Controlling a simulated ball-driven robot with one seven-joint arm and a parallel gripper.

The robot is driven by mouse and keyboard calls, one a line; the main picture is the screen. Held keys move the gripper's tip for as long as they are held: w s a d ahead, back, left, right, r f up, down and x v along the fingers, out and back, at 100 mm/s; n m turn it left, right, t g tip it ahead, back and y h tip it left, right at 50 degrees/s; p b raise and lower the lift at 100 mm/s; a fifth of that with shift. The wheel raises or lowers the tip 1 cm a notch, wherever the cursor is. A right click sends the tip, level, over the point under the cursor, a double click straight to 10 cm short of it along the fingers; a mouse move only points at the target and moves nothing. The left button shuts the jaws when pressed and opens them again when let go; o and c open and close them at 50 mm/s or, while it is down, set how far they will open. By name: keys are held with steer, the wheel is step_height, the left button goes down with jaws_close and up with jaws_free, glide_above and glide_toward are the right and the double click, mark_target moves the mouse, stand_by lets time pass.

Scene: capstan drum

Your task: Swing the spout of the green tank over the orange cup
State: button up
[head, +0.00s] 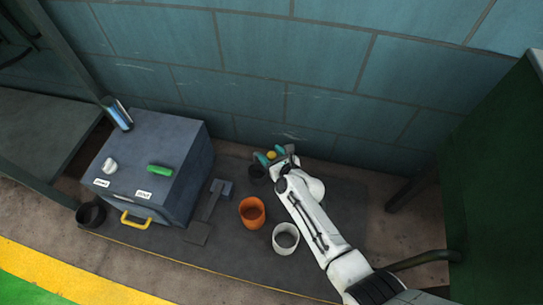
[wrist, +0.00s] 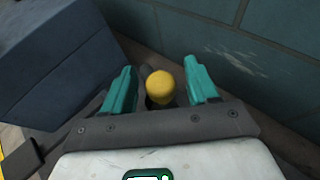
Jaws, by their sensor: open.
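My gripper (head: 271,153) is low near the wall, its teal fingers apart. A yellow rounded knob (wrist: 160,86) stands between the open fingers in the wrist view, with a visible gap to each finger. What the knob is fixed to is mostly hidden. The orange cup (head: 252,212) stands upright on the dark mat, left of my arm. A large dark green body (head: 508,180) at the right edge may be the green tank; I cannot tell. I cannot make out a spout for certain.
A white cup (head: 285,239) stands beside my arm, and a dark cup (head: 257,174) near my gripper. A blue-grey box (head: 160,165) with a yellow handle (head: 135,221) is at left, another dark cup (head: 91,214) beside it. The tiled wall (head: 310,60) closes the back.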

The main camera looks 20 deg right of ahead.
jaws_close()
stand_by(0.5)
